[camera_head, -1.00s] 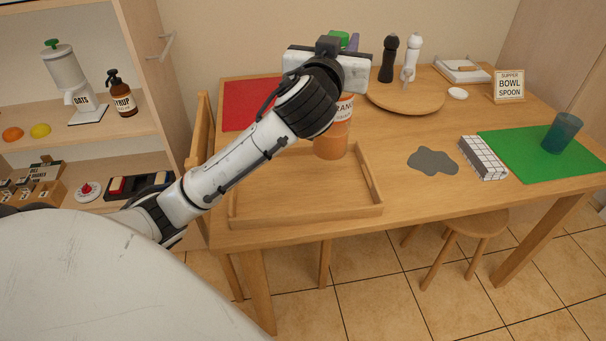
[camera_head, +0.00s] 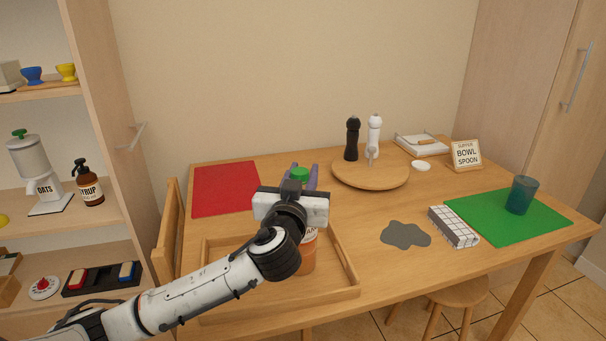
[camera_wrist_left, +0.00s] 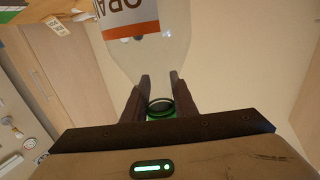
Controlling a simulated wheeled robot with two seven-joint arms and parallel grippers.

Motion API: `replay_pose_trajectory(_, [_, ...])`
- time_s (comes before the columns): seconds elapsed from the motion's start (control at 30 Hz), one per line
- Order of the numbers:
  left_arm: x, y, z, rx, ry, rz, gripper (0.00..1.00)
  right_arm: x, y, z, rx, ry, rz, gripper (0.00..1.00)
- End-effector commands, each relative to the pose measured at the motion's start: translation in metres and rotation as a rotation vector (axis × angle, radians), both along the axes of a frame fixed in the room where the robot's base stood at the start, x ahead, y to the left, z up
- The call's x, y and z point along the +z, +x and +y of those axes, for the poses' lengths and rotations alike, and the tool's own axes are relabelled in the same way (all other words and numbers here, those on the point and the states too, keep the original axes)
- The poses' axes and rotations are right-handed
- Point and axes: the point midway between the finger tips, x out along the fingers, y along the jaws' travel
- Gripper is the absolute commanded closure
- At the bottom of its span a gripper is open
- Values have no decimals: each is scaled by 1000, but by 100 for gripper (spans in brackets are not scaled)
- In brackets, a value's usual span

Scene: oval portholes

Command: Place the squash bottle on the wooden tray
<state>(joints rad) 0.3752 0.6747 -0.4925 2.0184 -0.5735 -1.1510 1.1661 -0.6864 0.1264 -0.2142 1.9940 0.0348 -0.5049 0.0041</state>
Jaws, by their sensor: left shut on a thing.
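The squash bottle (camera_head: 308,258) is orange in its lower part, with a white label and a green cap. My left gripper (camera_head: 302,176) is shut on its neck, just below the cap. In the left wrist view the fingers (camera_wrist_left: 160,92) flank the clear neck, and part of the label (camera_wrist_left: 128,14) shows. The wooden tray (camera_head: 345,272) lies at the table's front left. The bottle looks upright within the tray's outline; my wrist hides part of it, and I cannot tell whether its base touches the tray. My right gripper is not in view.
A red mat (camera_head: 226,188) lies behind the tray. A grey patch (camera_head: 405,235), a white gridded block (camera_head: 453,227) and a green mat (camera_head: 520,228) with a blue cup (camera_head: 521,195) are to the right. A round board (camera_head: 345,178) carries two mills. A chair (camera_head: 170,235) stands at left.

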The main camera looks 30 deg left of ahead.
Motion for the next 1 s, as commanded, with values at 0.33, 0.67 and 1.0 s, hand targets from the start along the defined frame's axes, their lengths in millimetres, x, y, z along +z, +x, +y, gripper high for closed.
replay_pose_trajectory(0.33, [-2,0,0,0,0,0,56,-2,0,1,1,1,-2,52])
replay_pose_trajectory(0.67, [0,-3,-2,-1,-1,1,56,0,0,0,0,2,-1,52])
replay_pose_trajectory(1.0, [-2,-66,-30,-3,-4,0,56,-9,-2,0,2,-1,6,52])
